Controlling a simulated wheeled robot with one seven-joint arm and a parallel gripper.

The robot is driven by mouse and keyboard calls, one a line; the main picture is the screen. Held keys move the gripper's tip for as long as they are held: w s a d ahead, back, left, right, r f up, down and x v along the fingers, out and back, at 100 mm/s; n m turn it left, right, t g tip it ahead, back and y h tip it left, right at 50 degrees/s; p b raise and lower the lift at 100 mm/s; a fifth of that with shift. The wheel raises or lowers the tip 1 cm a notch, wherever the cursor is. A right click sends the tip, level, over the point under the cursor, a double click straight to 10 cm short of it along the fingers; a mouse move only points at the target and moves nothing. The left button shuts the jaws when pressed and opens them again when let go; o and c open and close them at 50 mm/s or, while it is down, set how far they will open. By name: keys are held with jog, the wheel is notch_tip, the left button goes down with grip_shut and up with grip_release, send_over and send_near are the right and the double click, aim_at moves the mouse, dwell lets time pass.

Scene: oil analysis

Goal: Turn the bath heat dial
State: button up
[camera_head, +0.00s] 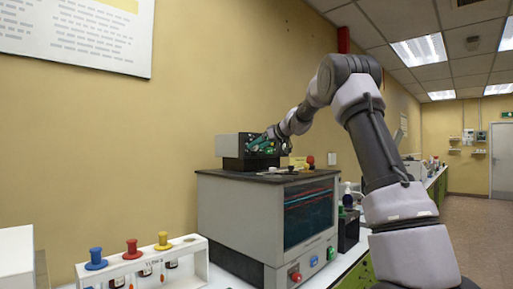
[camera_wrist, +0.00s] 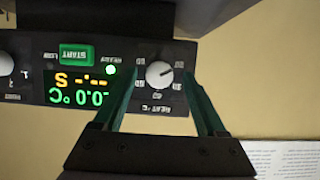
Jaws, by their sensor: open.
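The heat dial (camera_wrist: 159,74) is a round white knob on a dark control panel, labelled HEAT °C, seen upside down in the wrist view. My gripper (camera_wrist: 160,80) is open, with one green finger on each side of the dial. Gaps show between the fingers and the knob, and I cannot tell whether the tips touch the panel. In the head view my gripper (camera_head: 262,145) is at the front of the small grey bath unit (camera_head: 228,146), and the dial is hidden there.
The panel also has a green START button (camera_wrist: 77,54), a lit display (camera_wrist: 80,88) and another knob (camera_wrist: 5,65). The unit stands on a large grey cabinet (camera_head: 230,215) with a dark window. A white rack (camera_head: 200,255) with coloured knobs stands at lower left.

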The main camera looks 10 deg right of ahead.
jog(key=shift+w+a+f, duration=0.2)
jog(key=shift+w+a, duration=0.05)
jog(key=shift+w, duration=0.15)
grip_shut()
